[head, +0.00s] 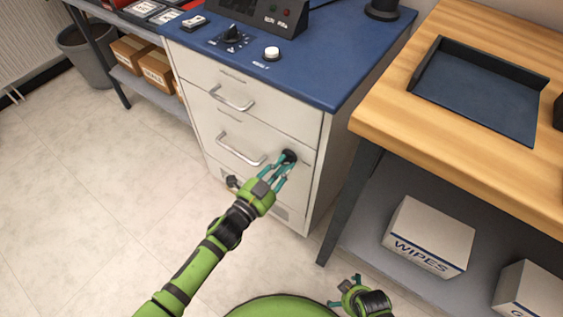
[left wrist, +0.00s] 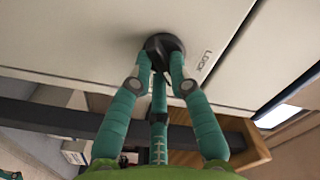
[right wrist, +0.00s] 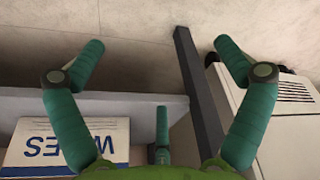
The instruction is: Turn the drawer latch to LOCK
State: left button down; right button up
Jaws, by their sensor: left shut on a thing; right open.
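The drawer latch (head: 289,156) is a round black knob on the white cabinet's lower drawer front (head: 225,140), near its right edge. My left gripper (head: 284,167) is shut on this latch. In the left wrist view its teal fingers (left wrist: 161,60) grip the black knob (left wrist: 165,42) from both sides, and a "LOCK" label (left wrist: 206,60) is printed beside it. The fingers hide part of the knob, so I cannot tell its exact turn. My right gripper (head: 346,290) is open and empty, low at the front; its spread fingers (right wrist: 157,58) show in the right wrist view.
The blue cabinet top (head: 325,65) carries a dial (head: 232,37) and a white button (head: 271,53). Two bar handles (head: 232,99) stick out of the drawers. At right stands a wooden table (head: 470,140) with a WIPES box (head: 430,237) on its lower shelf.

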pick_arm(q)
jog(key=n+p, duration=0.1)
jog(key=n, duration=0.1)
jog(key=n+p, duration=0.1)
jog(key=n, duration=0.1)
jog(key=shift+r+n, duration=0.2)
jog(key=shift+n, duration=0.1)
jog(key=n+p, duration=0.1)
jog(key=n, duration=0.3)
jog(key=shift+n, duration=0.3)
pick_arm(e)
jog(key=shift+w+d+f+t, duration=0.4)
jog(key=shift+w+f+t, duration=0.3)
jog(key=shift+w+t, duration=0.1)
pick_arm(q)
jog(key=c, duration=1.1)
grip_release()
jog(key=shift+c, duration=0.2)
jog(key=shift+s, duration=0.1)
pick_arm(e)
jog(key=shift+w, duration=0.1)
pick_arm(q)
jog(key=v, duration=1.2)
jog(key=shift+d, duration=0.1)
